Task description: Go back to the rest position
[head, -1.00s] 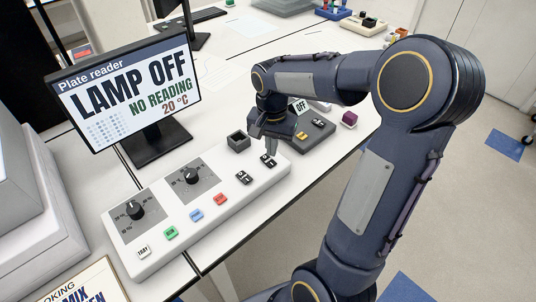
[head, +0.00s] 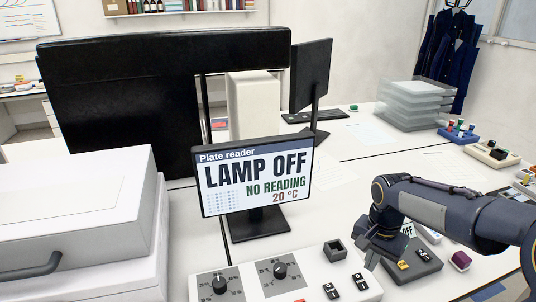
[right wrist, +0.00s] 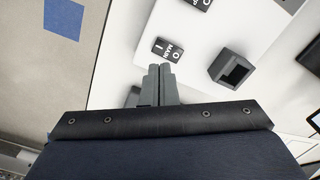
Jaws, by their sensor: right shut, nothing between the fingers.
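My right gripper (head: 371,262) is shut and empty, just above the right end of the white control panel (head: 318,286), close to a black rocker switch (head: 360,282). In the right wrist view its shut fingers (right wrist: 160,72) show beside a rocker switch marked MAIN (right wrist: 167,50), with the dark square socket (right wrist: 230,69) to the right. Whether the fingertips touch the panel is unclear. The plate reader screen (head: 254,177) reads LAMP OFF, NO READING, 20 °C. My left gripper is in no view.
A dark grey box (head: 412,262) with small switches and a purple-topped cube (head: 460,260) lie under or beside my right arm. A large white machine (head: 80,220) stands at left. Clear stacked trays (head: 416,103) and a blue rack (head: 457,134) stand at back right.

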